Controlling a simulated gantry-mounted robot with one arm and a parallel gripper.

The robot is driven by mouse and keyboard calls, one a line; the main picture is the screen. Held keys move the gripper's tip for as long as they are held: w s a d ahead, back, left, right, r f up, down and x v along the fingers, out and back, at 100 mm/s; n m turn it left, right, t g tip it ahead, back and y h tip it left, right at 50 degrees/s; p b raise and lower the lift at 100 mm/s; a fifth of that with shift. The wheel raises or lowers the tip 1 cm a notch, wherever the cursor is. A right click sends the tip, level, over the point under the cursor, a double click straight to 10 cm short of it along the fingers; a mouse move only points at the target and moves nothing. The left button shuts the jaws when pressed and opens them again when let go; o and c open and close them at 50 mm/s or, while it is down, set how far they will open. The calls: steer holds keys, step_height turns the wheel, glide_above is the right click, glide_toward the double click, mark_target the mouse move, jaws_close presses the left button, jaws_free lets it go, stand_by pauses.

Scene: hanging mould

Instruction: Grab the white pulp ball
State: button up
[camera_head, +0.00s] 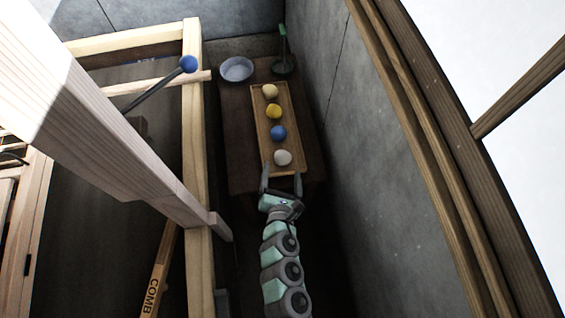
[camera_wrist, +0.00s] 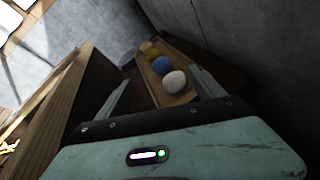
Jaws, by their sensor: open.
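The white pulp ball (camera_head: 282,157) sits at the near end of a long wooden tray (camera_head: 261,125), the closest to me in a row of balls. In the wrist view the white ball (camera_wrist: 174,82) lies ahead, between the lines of the two fingers. My gripper (camera_head: 283,178) is open and empty, with its fingertips just short of the ball at the near end of the tray. It also shows in the wrist view (camera_wrist: 160,88), one finger on each side. Nothing hides the ball in either view.
Blue (camera_head: 278,132), yellow (camera_head: 274,111) and cream (camera_head: 270,91) balls lie behind it in the tray. A pale bowl (camera_head: 236,70) and a green-stemmed stand (camera_head: 283,66) are at the back of the dark table (camera_head: 235,150). A grey wall is close right; wooden beams (camera_head: 195,150) stand left.

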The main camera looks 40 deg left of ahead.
mark_target(282, 164)
steer(key=shift+w+a+f+n+h+b, duration=0.2)
steer(key=shift+w+a+f+n+b, duration=0.4)
steer(key=shift+w+a+f, duration=0.7)
steer(key=shift+w+a+f+n+h+b, duration=0.2)
steer(key=shift+w+a+f+n+b, duration=0.55)
steer(key=shift+f, duration=0.85)
steer(key=shift+w+a+f+n+h+b, duration=0.2)
steer(key=shift+w+a+f+n+b, duration=0.25)
steer(key=shift+w+a+f, duration=0.9)
steer(key=shift+s+d+f, duration=0.1)
steer(key=shift+d, duration=0.05)
steer(key=shift+c, duration=0.2)
steer(key=c, duration=1.5)
